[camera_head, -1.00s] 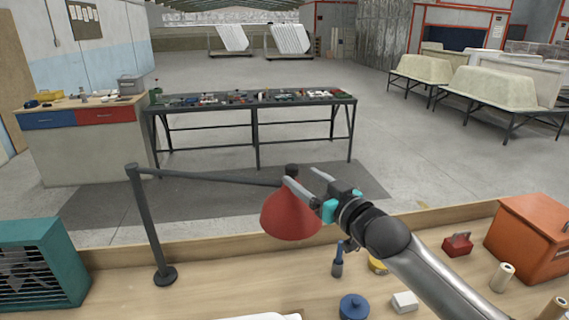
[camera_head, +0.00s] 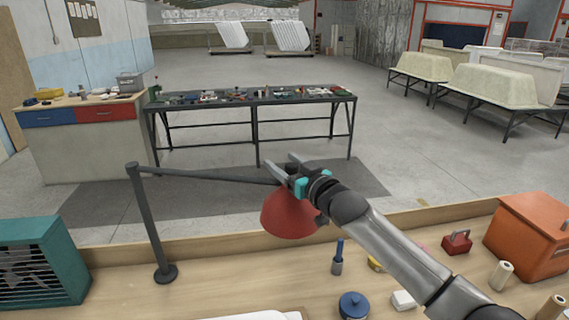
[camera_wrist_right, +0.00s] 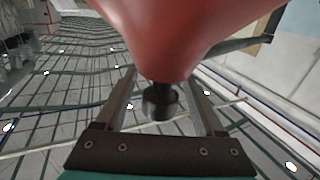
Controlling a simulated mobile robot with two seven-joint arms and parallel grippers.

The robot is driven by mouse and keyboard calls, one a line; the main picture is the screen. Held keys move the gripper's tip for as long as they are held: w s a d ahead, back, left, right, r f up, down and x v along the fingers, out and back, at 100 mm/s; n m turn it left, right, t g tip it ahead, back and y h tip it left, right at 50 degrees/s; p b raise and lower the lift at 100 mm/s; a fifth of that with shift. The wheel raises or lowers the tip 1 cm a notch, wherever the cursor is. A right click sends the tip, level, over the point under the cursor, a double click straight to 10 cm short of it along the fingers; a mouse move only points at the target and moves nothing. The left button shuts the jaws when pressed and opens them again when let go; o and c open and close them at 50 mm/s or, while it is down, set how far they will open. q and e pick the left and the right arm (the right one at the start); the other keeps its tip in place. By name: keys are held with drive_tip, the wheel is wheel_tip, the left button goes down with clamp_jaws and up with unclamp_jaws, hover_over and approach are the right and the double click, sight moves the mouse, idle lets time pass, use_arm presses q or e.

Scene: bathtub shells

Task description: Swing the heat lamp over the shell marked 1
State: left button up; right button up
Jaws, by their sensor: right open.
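The heat lamp has a red shade (camera_head: 288,217) hanging from a dark swing arm (camera_head: 215,178) on an upright post (camera_head: 150,225) on the bench. My right gripper (camera_head: 280,162) is open at the top of the shade. In the right wrist view, the dark knob (camera_wrist_right: 159,103) of the lamp sits between the two open fingers, with the red shade (camera_wrist_right: 170,35) beyond; I cannot tell if they touch it. The white edge of an object (camera_head: 265,315) shows at the bottom of the head view; no number is visible on it. My left gripper is not in view.
On the bench stand a teal fan heater (camera_head: 40,262) at left, an orange box (camera_head: 530,238) at right, and a blue pot (camera_head: 353,305), a red caddy (camera_head: 456,242) and cream rolls (camera_head: 502,275) at front right. The bench between post and pot is mostly clear.

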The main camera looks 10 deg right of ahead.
clamp_jaws()
idle(0.4)
idle(0.9)
